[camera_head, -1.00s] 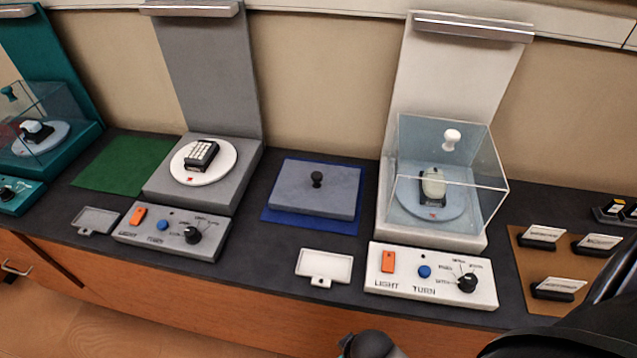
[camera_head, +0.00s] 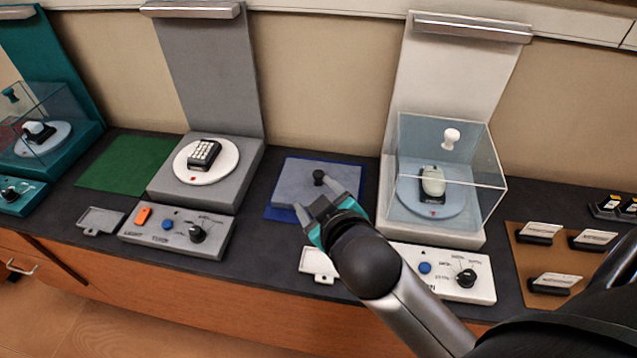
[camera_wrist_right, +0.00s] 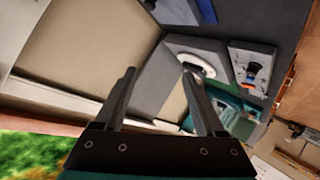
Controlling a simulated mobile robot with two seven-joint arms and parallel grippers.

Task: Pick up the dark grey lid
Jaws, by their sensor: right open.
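The dark grey lid (camera_head: 292,182) is a flat slab with a black knob (camera_head: 319,177) on top. It lies on a blue mat (camera_head: 275,212) on the counter, between the grey stand and the white stand. My right gripper (camera_head: 318,198) is open and empty, and its fingers overlap the lid's front part in the head view. The knob shows just beyond the fingers, not between them. In the right wrist view the open fingers (camera_wrist_right: 158,75) have nothing between them. I cannot tell the height of the fingers above the lid. My left gripper is not in view.
Right of the lid stands a white stand with a clear cover (camera_head: 470,165). Left is a grey stand with a white turntable (camera_head: 185,172) and a control panel (camera_head: 170,238). A white plate (camera_head: 312,262) lies in front, partly behind my arm. A green mat (camera_head: 125,163) is bare.

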